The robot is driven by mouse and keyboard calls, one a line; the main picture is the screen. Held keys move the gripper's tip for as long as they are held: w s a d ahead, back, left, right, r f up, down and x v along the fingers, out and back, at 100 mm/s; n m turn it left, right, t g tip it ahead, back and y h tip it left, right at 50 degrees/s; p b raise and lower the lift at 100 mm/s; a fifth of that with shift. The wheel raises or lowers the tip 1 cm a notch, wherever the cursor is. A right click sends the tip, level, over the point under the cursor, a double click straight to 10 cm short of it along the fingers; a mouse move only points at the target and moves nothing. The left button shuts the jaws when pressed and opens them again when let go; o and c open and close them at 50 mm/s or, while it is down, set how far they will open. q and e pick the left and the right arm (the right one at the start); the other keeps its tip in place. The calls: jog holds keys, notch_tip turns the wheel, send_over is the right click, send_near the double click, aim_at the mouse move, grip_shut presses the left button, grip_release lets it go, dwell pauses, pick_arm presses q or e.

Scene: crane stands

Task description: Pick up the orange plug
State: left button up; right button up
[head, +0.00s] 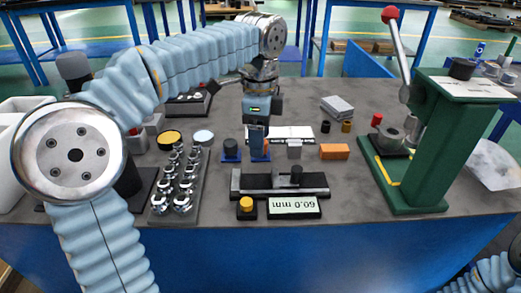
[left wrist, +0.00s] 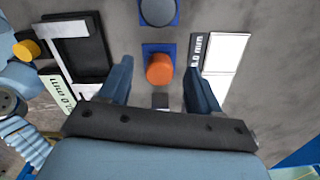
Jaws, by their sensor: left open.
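The orange plug (left wrist: 159,68) shows in the left wrist view as a short cylinder on a small blue base (left wrist: 151,48). My left gripper (left wrist: 159,75) is open, with one finger on each side of the plug in that view. I cannot tell how far above the plug the fingertips are. My right gripper is not in view.
A blue-grey plug (head: 231,148) on a blue base stands beside the gripper. A black fixture (head: 262,186) with a 60.0 mm display (head: 295,207) is in front. An orange block (head: 334,151), a green press (head: 430,150) and a rack of shiny metal parts (head: 175,180) are around.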

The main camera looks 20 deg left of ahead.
pick_arm(q)
jog(key=shift+f, duration=0.55)
jog(key=c, duration=1.2)
jog(key=shift+o, duration=0.2)
jog(key=shift+r, duration=0.1)
jog(key=shift+r, duration=0.6)
jog(key=w+a+r+p, duration=0.6)
jog(key=w+r+p, duration=0.2)
jog(key=w+r, duration=0.3)
jog(key=shift+w+a+r, duration=0.2)
jog(key=shift+w+r, duration=0.1)
jog(key=shift+w, duration=0.4)
